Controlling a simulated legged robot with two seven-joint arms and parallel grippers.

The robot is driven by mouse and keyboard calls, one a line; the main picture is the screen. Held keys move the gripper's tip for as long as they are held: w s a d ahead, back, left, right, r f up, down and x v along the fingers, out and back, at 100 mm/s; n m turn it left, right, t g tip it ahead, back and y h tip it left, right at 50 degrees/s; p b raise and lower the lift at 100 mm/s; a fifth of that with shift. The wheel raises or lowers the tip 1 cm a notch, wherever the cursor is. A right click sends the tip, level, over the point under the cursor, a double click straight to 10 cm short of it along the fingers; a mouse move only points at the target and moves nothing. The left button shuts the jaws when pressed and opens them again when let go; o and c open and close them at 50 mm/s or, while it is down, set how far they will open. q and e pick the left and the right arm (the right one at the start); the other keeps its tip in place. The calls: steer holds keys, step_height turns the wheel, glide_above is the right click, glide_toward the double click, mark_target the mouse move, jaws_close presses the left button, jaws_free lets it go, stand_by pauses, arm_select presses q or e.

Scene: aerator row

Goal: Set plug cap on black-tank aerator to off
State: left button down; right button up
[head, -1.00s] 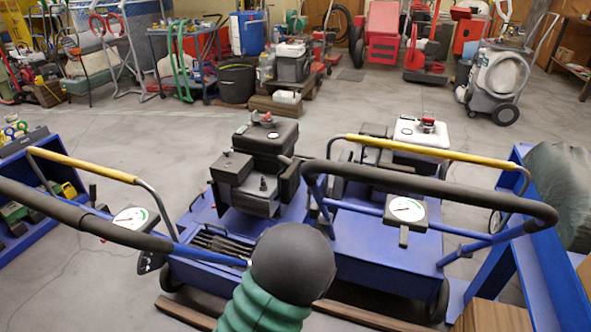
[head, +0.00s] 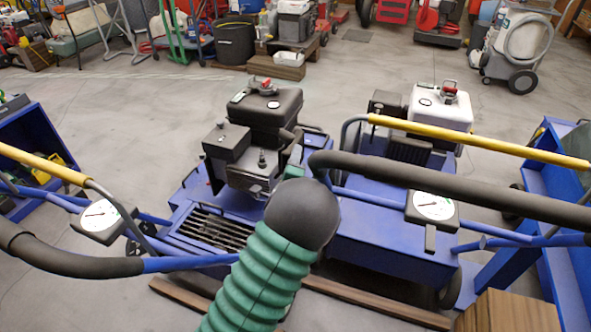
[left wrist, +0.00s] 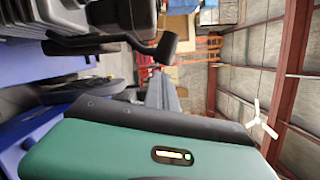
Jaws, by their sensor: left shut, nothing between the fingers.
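The black-tank aerator stands left of centre in the head view, with its black tank (head: 265,108) on top of the engine. A small dark upright knob, which looks like the plug cap (head: 262,159), stands on the front of that engine; its setting cannot be read. My left arm rises from the bottom centre, and the visible green part of my left gripper (head: 294,162) is just right of the knob, apart from it in the picture. The left wrist view shows a green casing with a black edge and dark engine parts. My right gripper is out of view.
A white-tank aerator (head: 437,112) stands close on the right. Padded black handles and yellow bars (head: 480,138) cross in front of both machines. Gauges (head: 434,206) hang from the handles. Blue shelving (head: 566,250) stands at the right edge. Open floor lies behind.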

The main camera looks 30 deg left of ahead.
mark_target(286, 145)
arm_select(q)
steer(key=shift+w+a+r+p, duration=0.3)
steer(key=shift+w+a, duration=0.15)
steer(key=shift+a, duration=0.15)
steer(key=shift+w+a+r+p, duration=0.3)
steer(key=shift+w+a, duration=0.15)
steer(key=shift+a, duration=0.1)
